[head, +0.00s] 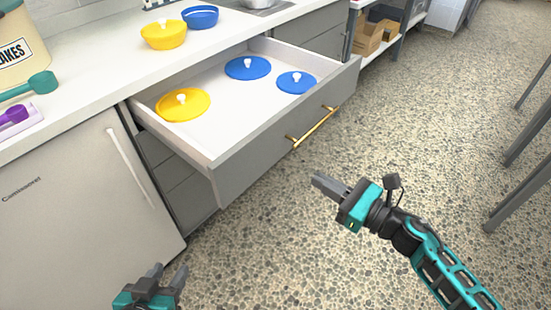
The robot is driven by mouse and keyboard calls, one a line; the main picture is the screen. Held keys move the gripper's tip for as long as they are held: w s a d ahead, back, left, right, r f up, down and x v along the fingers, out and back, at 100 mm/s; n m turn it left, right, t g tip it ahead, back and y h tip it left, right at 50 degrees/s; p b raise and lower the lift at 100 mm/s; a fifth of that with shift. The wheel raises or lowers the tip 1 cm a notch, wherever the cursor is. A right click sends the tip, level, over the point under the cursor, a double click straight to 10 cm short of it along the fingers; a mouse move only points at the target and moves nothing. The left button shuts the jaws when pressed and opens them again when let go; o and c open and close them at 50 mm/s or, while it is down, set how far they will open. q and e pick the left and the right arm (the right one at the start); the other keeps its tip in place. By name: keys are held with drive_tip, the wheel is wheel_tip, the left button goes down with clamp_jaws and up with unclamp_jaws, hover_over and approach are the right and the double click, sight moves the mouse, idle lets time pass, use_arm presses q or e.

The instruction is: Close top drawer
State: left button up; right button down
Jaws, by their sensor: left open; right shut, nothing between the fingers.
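The top drawer (247,157) is pulled out from the grey cabinet under the white counter. Its front has a gold bar handle (314,128). Inside lie a yellow lid (190,106) and two blue lids, one further back (246,67) and one near the front (297,82). My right gripper (318,183) is shut and empty, in front of the drawer and apart from its handle. My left gripper (168,274) is open and empty at the bottom left, below the drawer and apart from it.
A yellow bowl (163,36) and a blue bowl (200,17) stand on the counter (95,67). A white appliance door (70,205) is left of the drawer. Table legs (520,190) stand at the right. The speckled floor (420,130) in front is clear.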

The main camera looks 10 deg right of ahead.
sight(269, 150)
drive_tip(key=x, duration=1.2)
drive_tip(key=shift+a, duration=0.1)
use_arm(q)
drive_tip(key=shift+s+a+f, duration=0.1)
drive_tip(key=shift+s+f, duration=0.15)
drive_tip(key=shift+s, duration=0.1)
